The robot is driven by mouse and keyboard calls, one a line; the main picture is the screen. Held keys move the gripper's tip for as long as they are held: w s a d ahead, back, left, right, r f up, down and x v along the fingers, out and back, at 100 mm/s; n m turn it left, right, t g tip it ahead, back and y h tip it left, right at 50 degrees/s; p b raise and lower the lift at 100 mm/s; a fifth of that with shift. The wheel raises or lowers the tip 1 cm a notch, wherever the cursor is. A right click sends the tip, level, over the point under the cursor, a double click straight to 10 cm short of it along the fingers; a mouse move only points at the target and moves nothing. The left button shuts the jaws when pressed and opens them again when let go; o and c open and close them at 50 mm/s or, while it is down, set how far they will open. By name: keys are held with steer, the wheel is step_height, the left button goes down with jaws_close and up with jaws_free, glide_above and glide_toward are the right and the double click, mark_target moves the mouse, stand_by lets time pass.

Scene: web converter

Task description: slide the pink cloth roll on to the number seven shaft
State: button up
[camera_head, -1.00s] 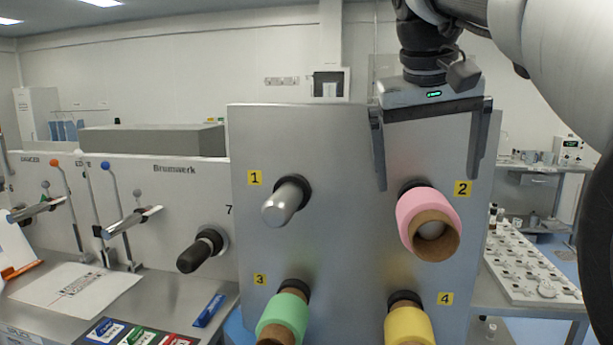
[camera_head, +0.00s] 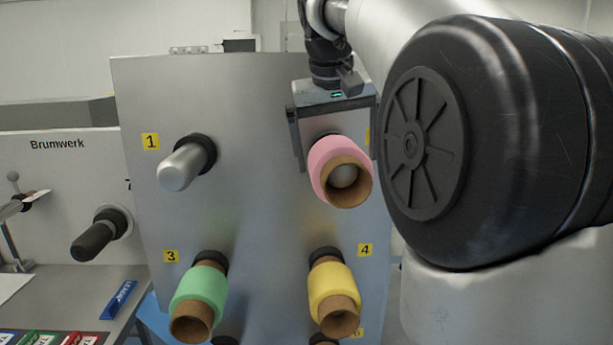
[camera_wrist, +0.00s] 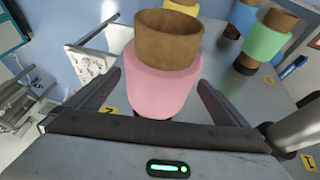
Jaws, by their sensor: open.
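The pink cloth roll (camera_head: 330,157), with a brown core, sits on the upper right shaft of the metal panel; it also shows in the wrist view (camera_wrist: 160,92). My gripper (camera_head: 336,162) is open around it, one finger at each side; both fingers also show in the wrist view (camera_wrist: 159,80). I cannot tell whether either finger touches the roll. The number seven shaft (camera_head: 92,241) is a bare, black-ended shaft on the Brumwerk machine at the left. Its number is mostly hidden by the panel's edge.
The panel (camera_head: 255,110) also bears bare metal shaft 1 (camera_head: 182,167), a green roll (camera_head: 199,287) and a yellow roll (camera_head: 331,280) below. The panel's left edge stands near the number seven shaft. My arm covers the right side.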

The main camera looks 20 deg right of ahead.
mark_target(344, 178)
steer(key=x, duration=0.4)
steer(key=shift+w+d+f+b, duration=0.15)
steer(key=shift+f+b, duration=0.2)
steer(key=shift+r, duration=0.1)
steer(key=c, duration=1.3)
steer(key=shift+o, duration=0.2)
steer(key=shift+r+p, duration=0.25)
steer(key=shift+p, duration=0.15)
steer(key=shift+f, duration=0.1)
steer(key=shift+s+a+b, duration=0.25)
steer(key=shift+s+b, duration=0.1)
steer(key=shift+s, duration=0.45)
steer(key=shift+s+a+b, duration=0.25)
steer(key=shift+s+b, duration=0.15)
steer(key=shift+s, duration=0.4)
steer(key=shift+s+a+b, duration=0.2)
steer(key=shift+s+b, duration=0.15)
steer(key=shift+s, duration=0.45)
steer(key=shift+s, duration=0.1)
